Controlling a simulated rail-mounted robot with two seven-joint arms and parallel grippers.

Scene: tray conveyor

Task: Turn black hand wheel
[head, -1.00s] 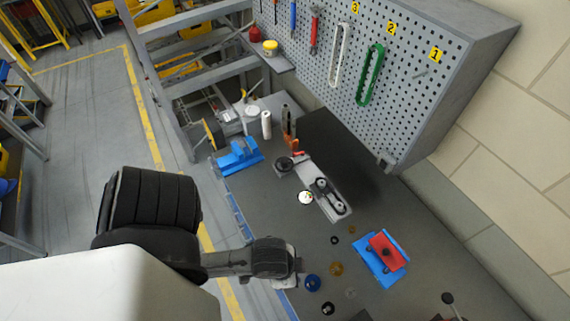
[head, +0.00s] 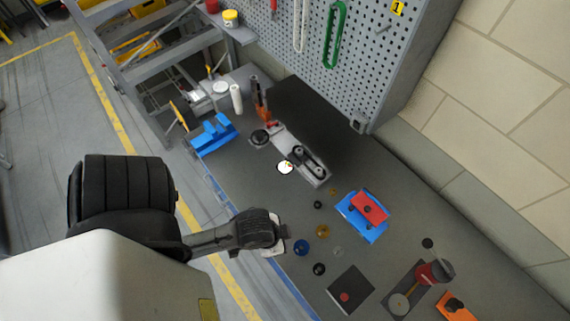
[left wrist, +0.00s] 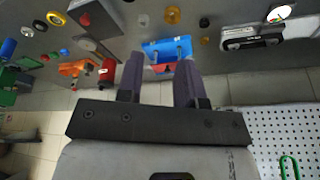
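A round black hand wheel (head: 260,137) is at the far left end of a grey belt device (head: 302,160) on the bench in the head view. I cannot make it out in the left wrist view, where the grey device (left wrist: 255,33) is at the top right. My left wrist (head: 258,229) is over the bench's front edge, well short of the wheel; its fingers are hidden in the head view. In the left wrist view my left gripper (left wrist: 159,75) has its two fingers apart with nothing between them, the bench lying beyond. My right gripper is in neither view.
A blue vise-like block (head: 212,135) is left of the wheel. A blue and red fixture (head: 362,215), small knobs and rings, and a red cylinder (head: 434,272) are farther right. A pegboard (head: 330,60) rises behind.

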